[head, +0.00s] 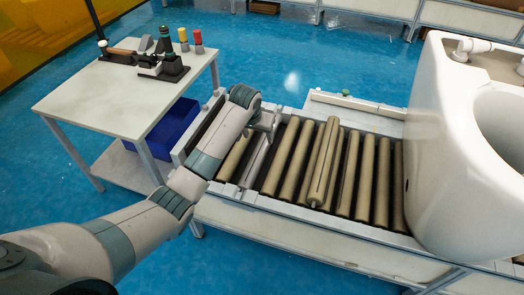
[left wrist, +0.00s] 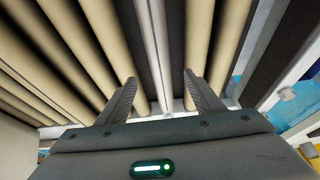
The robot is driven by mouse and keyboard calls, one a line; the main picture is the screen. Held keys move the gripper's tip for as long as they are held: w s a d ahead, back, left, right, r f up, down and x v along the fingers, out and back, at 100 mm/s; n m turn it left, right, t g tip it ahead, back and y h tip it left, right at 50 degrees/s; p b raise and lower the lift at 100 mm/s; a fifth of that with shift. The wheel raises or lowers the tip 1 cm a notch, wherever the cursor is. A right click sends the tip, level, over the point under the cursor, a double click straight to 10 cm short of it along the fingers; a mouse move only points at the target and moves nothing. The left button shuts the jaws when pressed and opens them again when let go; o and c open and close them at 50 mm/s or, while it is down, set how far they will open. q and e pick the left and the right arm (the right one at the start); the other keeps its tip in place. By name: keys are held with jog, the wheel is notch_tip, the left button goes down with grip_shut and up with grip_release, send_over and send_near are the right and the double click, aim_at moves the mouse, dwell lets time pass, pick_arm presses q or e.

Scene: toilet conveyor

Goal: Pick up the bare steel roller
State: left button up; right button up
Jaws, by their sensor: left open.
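The bare steel roller (head: 256,162) is the silver-grey one among tan rollers near the left end of the conveyor. It also shows in the left wrist view (left wrist: 153,45), running up the middle of the picture. My left gripper (head: 272,122) is over the far part of this roller. In the left wrist view my left gripper (left wrist: 160,92) is open, with one finger on each side of the steel roller and nothing held. Whether the fingers reach down beside the roller is hard to tell. My right gripper is not in view.
Tan rollers (head: 283,160) fill the conveyor, and one tan roller (head: 324,162) lies on top of others. A white toilet (head: 450,165) stands on the right. A white table (head: 110,95) with tools is at the left, above a blue bin (head: 173,128).

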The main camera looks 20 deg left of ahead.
aim_at(261, 146)
pick_arm(q)
jog(key=x, duration=0.4)
jog(key=shift+f+b, duration=0.1)
jog(key=shift+b, duration=0.3)
jog(key=shift+w+f, duration=0.15)
jog(key=shift+f, duration=0.1)
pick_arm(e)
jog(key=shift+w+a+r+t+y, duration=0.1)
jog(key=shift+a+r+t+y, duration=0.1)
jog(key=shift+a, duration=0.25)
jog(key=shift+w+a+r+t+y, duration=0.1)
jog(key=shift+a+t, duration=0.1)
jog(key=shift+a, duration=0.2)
pick_arm(q)
jog(key=shift+f, duration=0.1)
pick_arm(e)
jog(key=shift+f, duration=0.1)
